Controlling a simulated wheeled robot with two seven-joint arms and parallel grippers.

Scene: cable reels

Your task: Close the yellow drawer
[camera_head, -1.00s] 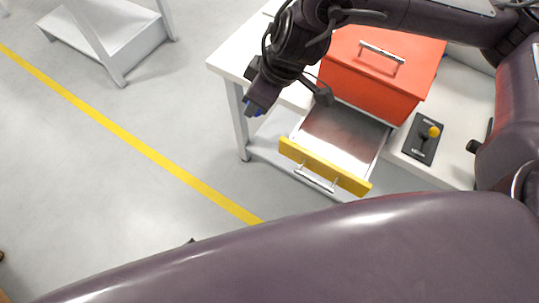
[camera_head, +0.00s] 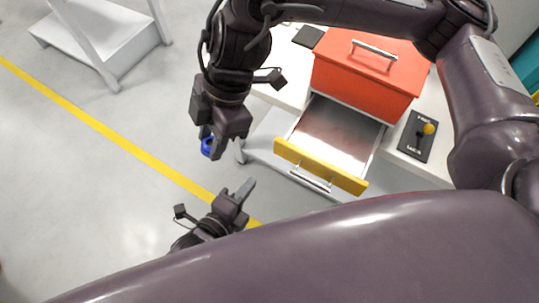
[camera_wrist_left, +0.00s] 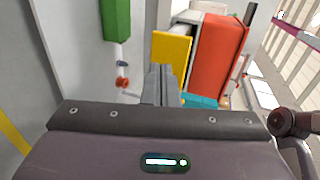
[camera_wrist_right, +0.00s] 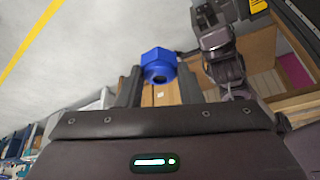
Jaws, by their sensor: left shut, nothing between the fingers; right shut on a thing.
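The yellow drawer (camera_head: 345,180) stands pulled out of the white table, below the orange box. Its grey inside looks empty, and a metal handle (camera_head: 311,178) is on its yellow front. The yellow front also shows in the left wrist view (camera_wrist_left: 170,50), beyond the fingers. My left gripper (camera_head: 247,187) is shut and empty, to the left of the drawer front and apart from it. My right gripper (camera_head: 212,146) is shut on a blue nut-like part (camera_head: 207,147), left of the drawer. The blue part shows between its fingers in the right wrist view (camera_wrist_right: 157,66).
The orange box (camera_head: 368,75) with a metal handle stands on the white table (camera_head: 395,165). A white shelf unit (camera_head: 105,45) stands far left.

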